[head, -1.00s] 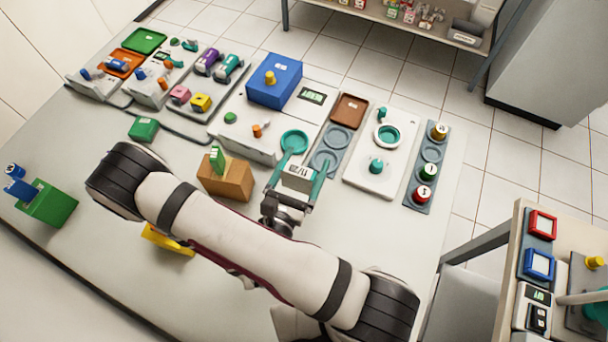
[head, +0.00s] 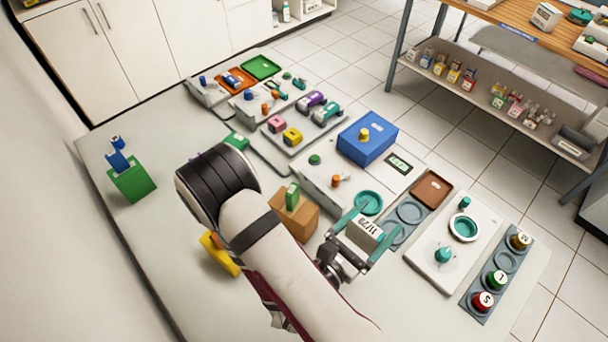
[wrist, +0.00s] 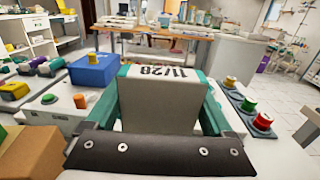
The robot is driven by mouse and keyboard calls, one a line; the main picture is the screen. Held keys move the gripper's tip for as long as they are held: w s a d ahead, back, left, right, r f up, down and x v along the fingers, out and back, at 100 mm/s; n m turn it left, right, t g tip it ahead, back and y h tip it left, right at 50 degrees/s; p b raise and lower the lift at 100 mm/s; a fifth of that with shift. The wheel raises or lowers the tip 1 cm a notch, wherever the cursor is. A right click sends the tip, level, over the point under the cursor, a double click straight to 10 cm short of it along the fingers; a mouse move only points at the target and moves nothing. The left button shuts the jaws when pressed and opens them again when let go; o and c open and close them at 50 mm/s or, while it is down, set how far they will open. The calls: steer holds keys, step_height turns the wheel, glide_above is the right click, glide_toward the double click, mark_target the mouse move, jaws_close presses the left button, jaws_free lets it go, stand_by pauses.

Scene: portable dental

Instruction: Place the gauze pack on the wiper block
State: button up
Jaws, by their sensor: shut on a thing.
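The gauze pack is a pale block (head: 364,231) with a teal edge and a dark "11/28" marking. My gripper (head: 376,222) is shut on it, with a teal finger on each side. The pack also fills the middle of the wrist view (wrist: 162,98), between the fingers. It appears held above the table, near the teal ring dish. I cannot tell for certain which thing is the wiper block. A tan block (head: 296,218) with a green upright piece stands left of my gripper. A small green block (head: 237,141) lies farther back, partly beside my arm.
A green holder with blue pieces (head: 132,181) stands at the far left. A blue box (head: 367,139) sits on the white console behind the gripper. A grey strip of capped bottles (head: 497,275) lies right. A yellow piece (head: 218,253) is by my arm. Bare table (head: 165,235) is at left.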

steer(key=a+r+m+g+h, duration=0.5)
steer(key=a+r+m+g, duration=0.15)
steer(key=a+g, duration=0.2)
steer(key=n+t+y, duration=1.3)
steer(key=n+y, duration=0.2)
steer(key=y, duration=0.2)
glide_above(236, 133)
step_height(236, 133, down, 5)
step_height(236, 133, down, 8)
steer(key=shift+f, duration=0.1)
